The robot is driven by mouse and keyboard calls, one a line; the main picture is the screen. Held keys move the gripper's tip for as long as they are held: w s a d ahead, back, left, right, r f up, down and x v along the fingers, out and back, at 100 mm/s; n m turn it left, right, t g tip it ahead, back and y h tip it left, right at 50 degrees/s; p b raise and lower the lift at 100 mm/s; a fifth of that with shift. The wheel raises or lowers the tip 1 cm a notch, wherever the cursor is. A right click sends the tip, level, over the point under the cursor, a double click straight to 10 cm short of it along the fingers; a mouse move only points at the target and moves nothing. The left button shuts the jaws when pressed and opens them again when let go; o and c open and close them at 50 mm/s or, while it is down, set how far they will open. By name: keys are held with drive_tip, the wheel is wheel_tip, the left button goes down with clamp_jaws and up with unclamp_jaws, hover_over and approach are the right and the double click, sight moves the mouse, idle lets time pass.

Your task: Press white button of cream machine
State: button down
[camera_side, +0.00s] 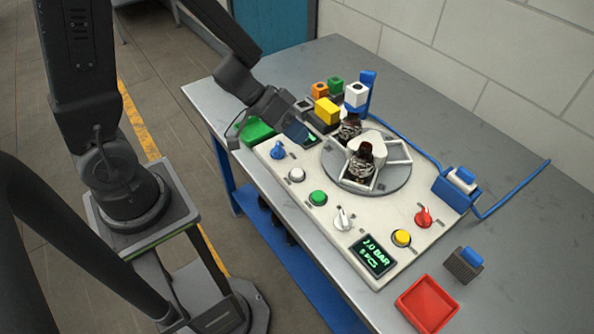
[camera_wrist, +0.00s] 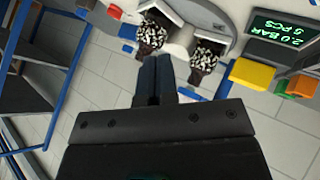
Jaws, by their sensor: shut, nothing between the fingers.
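The cream machine (camera_side: 277,173) stands on the grey table. Its round white button (camera_side: 297,174) is at its front left edge, between a blue knob (camera_side: 278,150) and a green button (camera_side: 318,198). My gripper (camera_side: 298,132) is over the machine's far left part, beyond the white button and apart from it. In the wrist view my gripper's dark fingers (camera_wrist: 154,78) are together with nothing between them. The white button cannot be made out in the wrist view. Two amber bottles sit on the turntable, the nearer one (camera_side: 365,156) and the other (camera_side: 349,129); their patterned bodies show in the wrist view.
A yellow block (camera_side: 327,111) and other coloured blocks stand behind my gripper. A white knob (camera_side: 343,218), a yellow button (camera_side: 402,238), a red knob (camera_side: 423,218) and a display (camera_side: 373,255) are on the machine. A red tray (camera_side: 427,304) lies at the front right.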

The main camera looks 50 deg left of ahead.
sight(296, 171)
drive_tip(key=shift+f, duration=3.85)
drive_tip(key=shift+f, duration=0.15)
drive_tip(key=shift+f, duration=0.25)
drive_tip(key=shift+f, duration=0.45)
drive_tip(key=shift+r, duration=0.85)
drive_tip(key=shift+r, duration=0.1)
drive_tip(key=shift+r, duration=2.45)
